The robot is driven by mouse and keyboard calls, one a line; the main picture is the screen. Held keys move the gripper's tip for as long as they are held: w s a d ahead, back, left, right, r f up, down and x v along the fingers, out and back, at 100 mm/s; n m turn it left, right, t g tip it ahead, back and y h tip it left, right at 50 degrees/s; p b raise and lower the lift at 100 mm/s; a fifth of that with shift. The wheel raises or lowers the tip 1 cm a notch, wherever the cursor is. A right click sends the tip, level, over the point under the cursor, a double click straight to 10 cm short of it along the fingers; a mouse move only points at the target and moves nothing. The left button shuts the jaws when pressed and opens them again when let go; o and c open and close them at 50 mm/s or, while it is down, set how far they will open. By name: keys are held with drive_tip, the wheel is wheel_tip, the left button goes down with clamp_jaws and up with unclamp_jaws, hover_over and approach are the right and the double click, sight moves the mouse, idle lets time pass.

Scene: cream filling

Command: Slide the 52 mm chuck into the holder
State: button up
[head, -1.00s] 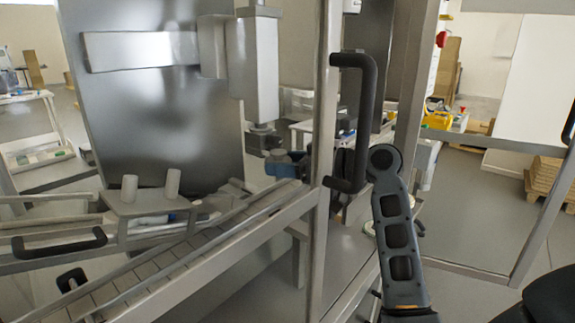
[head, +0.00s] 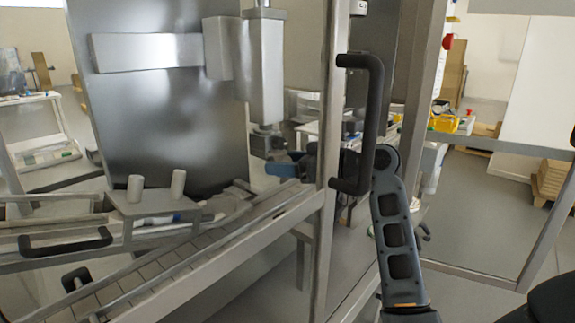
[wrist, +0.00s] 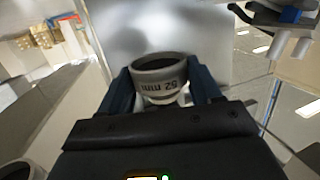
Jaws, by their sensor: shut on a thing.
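The 52 mm chuck (wrist: 160,78) is a grey ring with a dark opening and "52 mm" reading upside down in the wrist view. My gripper (wrist: 165,85) is shut on it, with a blue finger on each side. In the head view my gripper (head: 286,168) shows its blue fingers just below the machine's vertical head, partly behind the frame post; I cannot make out the chuck there. A grey fitting (head: 266,140) under that head is likely the holder, close above the fingers. I cannot tell whether chuck and holder touch.
A black door handle (head: 376,125) and metal post (head: 328,150) stand close to my arm. A conveyor (head: 190,255) runs below, with a block carrying two pegs (head: 155,200) beside it. A large metal panel (head: 160,130) stands behind.

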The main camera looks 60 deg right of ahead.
drive_tip(key=shift+w+d+b, duration=0.15)
drive_tip(key=shift+w+b, duration=0.15)
drive_tip(key=shift+w, duration=0.75)
drive_tip(key=shift+w+d+r, duration=0.1)
drive_tip(key=shift+w+r, duration=0.15)
drive_tip(key=shift+w, duration=0.1)
idle(0.5)
